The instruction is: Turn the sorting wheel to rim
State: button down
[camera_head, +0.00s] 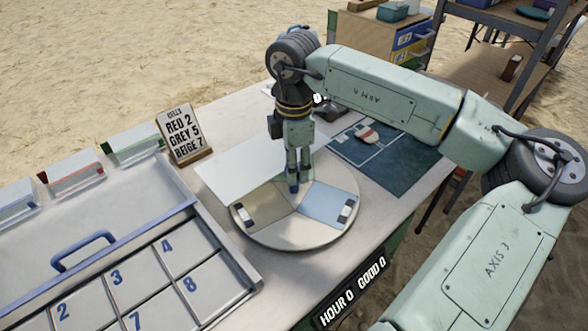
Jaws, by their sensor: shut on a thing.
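The sorting wheel (292,232) is a round, pale disc lying flat on the table, with beige, grey and light blue sectors. Small black-and-white marked pieces sit near its left and right edges. My gripper (299,184) points down at the wheel's far part, its fingers closed together. A dark blue bit shows at the fingertips. The fingers hide what they grip, and I cannot make out its shape; it appears to be part of the wheel. No word "rim" is readable on the wheel.
A sign (182,133) reads "RED 2, GREY 5, BEIGE 7". A numbered tray (215,240) with a blue handle (83,251) stands at left. A dark blue mat (395,160) holding a small red-and-white object (367,134) lies right of the wheel. A white panel (240,170) lies behind it.

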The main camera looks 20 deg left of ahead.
jog(key=shift+f+m+b, duration=0.15)
jog(key=shift+m+b, duration=1.65)
jog(key=shift+b, duration=0.25)
jog(key=shift+m+b, duration=0.4)
jog(key=c, duration=1.1)
grip_release()
notch_tip(320, 180, up, 12)
